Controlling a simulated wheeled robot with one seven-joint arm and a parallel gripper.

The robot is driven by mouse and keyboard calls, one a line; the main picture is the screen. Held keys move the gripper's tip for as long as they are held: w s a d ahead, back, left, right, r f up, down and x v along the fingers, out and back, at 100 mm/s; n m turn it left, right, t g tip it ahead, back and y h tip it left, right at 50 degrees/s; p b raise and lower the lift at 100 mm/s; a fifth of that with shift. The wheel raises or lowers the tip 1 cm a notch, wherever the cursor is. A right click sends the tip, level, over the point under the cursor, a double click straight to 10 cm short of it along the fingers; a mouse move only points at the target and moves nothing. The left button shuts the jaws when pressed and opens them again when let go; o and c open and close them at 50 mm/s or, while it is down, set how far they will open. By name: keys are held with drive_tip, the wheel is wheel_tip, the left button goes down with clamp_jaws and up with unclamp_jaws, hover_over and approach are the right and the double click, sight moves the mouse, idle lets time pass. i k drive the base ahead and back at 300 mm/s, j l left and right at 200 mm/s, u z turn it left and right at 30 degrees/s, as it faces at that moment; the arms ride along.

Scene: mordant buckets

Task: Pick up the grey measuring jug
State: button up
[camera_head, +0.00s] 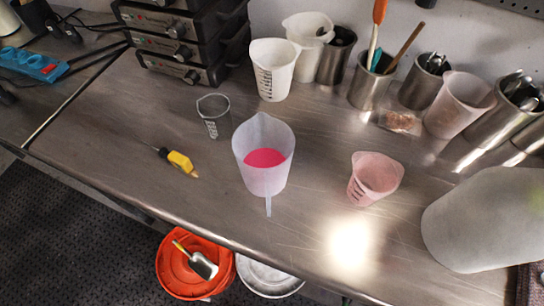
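A small grey, see-through measuring jug (215,122) with dark scale marks stands upright on the steel bench (110,135), left of centre. It looks empty. A larger translucent white jug (263,178) with bright pink contents stands close to its right and nearer the front edge, apart from it. My gripper is not in view.
A pink measuring jug (374,180) stands right of centre. A yellow-handled tool (181,162) lies left of the grey jug. White jugs (272,70), steel pots (370,88) and stacked black units (185,45) line the back. A large pale rounded shape (485,220) fills the right. Buckets (180,272) stand below.

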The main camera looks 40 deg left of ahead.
sight(263, 147)
drive_tip(key=u, duration=1.45)
drive_tip(key=k+u, duration=0.35)
drive_tip(key=k+j+u, duration=0.15)
drive_tip(key=k+u, duration=0.2)
